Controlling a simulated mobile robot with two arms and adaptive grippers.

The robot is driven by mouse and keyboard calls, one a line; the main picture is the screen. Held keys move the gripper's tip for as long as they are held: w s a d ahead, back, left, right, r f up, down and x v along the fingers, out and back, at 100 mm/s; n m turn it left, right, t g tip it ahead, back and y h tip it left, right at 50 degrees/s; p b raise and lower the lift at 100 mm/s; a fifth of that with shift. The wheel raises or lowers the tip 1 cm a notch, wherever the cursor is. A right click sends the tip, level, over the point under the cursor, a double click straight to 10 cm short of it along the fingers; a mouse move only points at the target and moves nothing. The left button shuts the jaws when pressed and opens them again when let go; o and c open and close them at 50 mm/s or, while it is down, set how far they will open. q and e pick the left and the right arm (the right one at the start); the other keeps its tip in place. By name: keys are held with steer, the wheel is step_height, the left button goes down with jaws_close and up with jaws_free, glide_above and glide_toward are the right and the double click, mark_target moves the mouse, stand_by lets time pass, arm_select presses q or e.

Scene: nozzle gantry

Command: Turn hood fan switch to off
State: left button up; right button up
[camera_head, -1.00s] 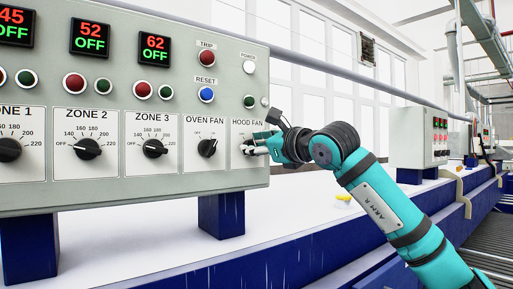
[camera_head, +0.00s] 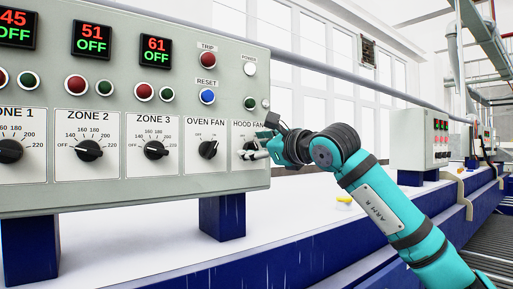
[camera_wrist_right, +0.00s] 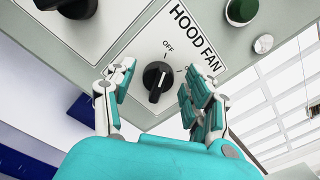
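The hood fan switch (camera_wrist_right: 157,77) is a black round knob on a white plate labelled HOOD FAN, at the lower right of the grey control panel (camera_head: 225,100). In the right wrist view the knob sits between the two fingers of my right gripper (camera_wrist_right: 155,92), with a gap on each side. My right gripper is open. My left gripper is out of view.
The oven fan knob (camera_head: 208,149) is just left of the hood fan plate. The zone 3 knob (camera_head: 154,150) is farther left. A green button (camera_head: 250,103) sits above. The white surface (camera_head: 300,205) below the panel is mostly clear.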

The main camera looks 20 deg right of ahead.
steer(key=v, duration=1.2)
stand_by(0.3)
